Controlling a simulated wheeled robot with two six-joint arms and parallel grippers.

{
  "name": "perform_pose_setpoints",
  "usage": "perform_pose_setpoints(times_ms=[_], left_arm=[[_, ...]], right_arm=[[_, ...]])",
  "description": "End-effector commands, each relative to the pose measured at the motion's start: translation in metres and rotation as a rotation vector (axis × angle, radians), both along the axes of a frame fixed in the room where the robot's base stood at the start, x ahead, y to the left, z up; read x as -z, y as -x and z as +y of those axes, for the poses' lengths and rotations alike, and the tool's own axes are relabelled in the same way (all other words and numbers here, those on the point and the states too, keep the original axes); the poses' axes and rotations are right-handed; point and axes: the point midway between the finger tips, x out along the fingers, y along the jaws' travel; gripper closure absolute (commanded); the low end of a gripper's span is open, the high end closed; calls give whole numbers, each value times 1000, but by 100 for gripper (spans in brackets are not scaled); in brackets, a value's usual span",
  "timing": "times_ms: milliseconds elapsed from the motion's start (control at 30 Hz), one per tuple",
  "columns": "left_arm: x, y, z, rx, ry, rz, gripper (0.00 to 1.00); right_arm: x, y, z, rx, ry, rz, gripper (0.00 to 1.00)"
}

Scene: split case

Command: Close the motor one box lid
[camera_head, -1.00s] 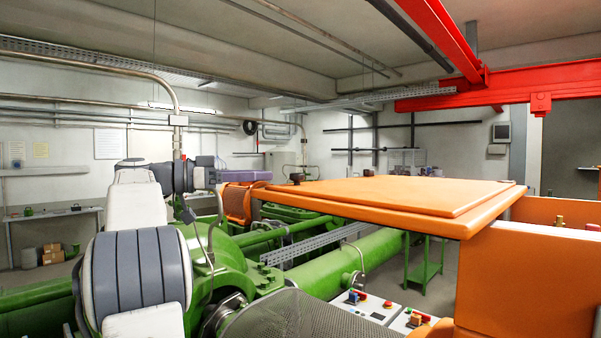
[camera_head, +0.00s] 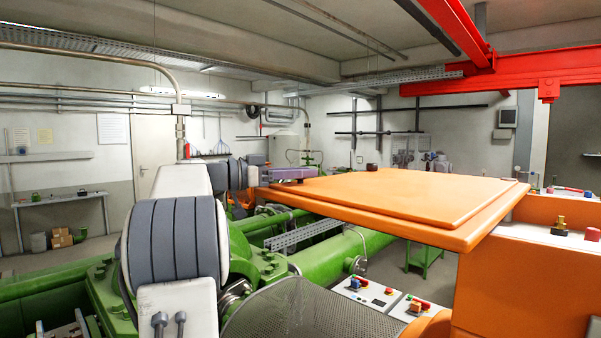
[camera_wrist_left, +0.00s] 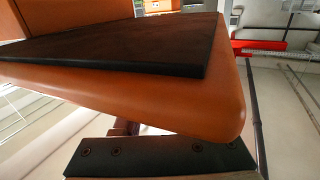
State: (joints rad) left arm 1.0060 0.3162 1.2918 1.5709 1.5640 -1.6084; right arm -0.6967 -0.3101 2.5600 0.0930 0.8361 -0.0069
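The orange lid (camera_head: 400,200) stands open and lies roughly flat in the head view, reaching left from the orange box (camera_head: 510,290). In the left wrist view the lid (camera_wrist_left: 160,98) fills the upper part and carries a dark panel (camera_wrist_left: 130,52). My left gripper (camera_head: 290,174), purplish grey, is at the lid's far left edge; whether it touches the lid is unclear. A dark bar of it with screws (camera_wrist_left: 165,155) shows below the lid in the wrist view. Its fingertips do not show clearly. My right gripper is not in view.
Control panels with coloured knobs (camera_head: 368,292) stand below the lid. Green machinery (camera_head: 330,258) and a mesh guard (camera_head: 300,315) lie below. A red beam (camera_head: 500,80) hangs overhead.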

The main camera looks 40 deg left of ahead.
Motion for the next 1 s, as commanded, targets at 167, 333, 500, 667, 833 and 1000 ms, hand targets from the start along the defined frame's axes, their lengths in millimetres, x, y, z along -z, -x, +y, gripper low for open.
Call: perform_pose_setpoints(times_ms=[167,333,500,667,833,1000], left_arm=[[0,0,0,0,0,0,100],[0,0,0,0,0,0,100],[0,0,0,0,1,1,100],[0,0,0,0,1,1,100],[0,0,0,0,1,0,100],[-1,0,0,0,1,0,100]], right_arm=[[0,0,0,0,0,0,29],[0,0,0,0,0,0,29],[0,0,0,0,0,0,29],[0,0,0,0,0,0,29],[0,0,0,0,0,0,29],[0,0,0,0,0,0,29]])
